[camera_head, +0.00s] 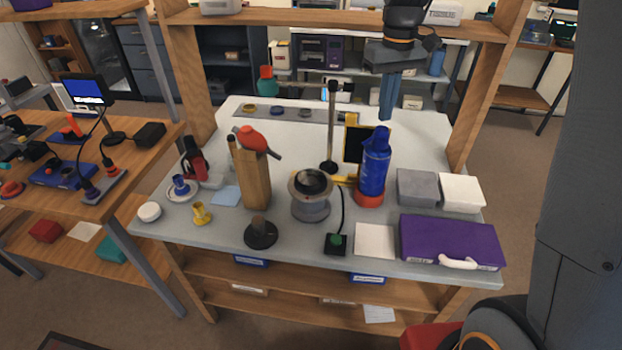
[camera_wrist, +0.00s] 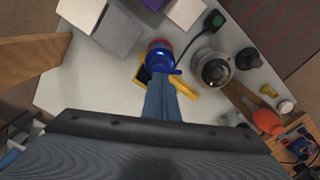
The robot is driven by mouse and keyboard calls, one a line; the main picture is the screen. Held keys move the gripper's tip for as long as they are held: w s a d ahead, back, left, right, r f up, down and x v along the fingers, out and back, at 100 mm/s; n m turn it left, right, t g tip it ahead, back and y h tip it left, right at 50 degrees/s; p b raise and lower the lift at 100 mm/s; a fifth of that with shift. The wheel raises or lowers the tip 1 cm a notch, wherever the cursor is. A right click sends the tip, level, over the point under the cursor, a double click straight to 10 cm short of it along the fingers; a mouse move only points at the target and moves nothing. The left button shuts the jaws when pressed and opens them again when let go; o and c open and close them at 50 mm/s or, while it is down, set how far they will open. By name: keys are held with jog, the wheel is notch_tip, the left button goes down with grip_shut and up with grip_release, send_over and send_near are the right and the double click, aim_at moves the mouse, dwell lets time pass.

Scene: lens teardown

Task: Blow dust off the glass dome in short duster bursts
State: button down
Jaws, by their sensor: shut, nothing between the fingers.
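A dark glass dome (camera_head: 312,181) sits in a round grey holder (camera_head: 311,208) near the middle of the bench. It also shows in the wrist view (camera_wrist: 214,72). A blue spray can (camera_head: 374,165), which looks like the duster, stands upright in a red ring base (camera_head: 369,195) right of the dome. In the wrist view the can (camera_wrist: 160,57) is just beyond my fingertips. My gripper (camera_head: 386,116) points down over the can's top, shut and empty. I cannot tell whether the fingertips touch the can. Dust on the dome is too small to make out.
A red bulb blower (camera_head: 252,139) stands in a tall wooden block (camera_head: 256,183) left of the dome. A thin post (camera_head: 332,125) rises behind it. Grey (camera_head: 417,188) and white (camera_head: 461,191) boxes and a purple case (camera_head: 450,240) fill the right side. A green-button box (camera_head: 336,244) lies in front.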

aim_at(382, 129)
jog(key=shift+f, duration=0.2)
dwell(0.3)
jog(key=shift+f+b, duration=0.45)
jog(key=shift+f, duration=0.9)
dwell(0.4)
jog(key=shift+r+p, duration=1.45)
jog(key=shift+r, duration=0.1)
notch_tip(382, 129, up, 5)
jog(key=p, duration=0.3)
jog(key=shift+p, duration=0.4)
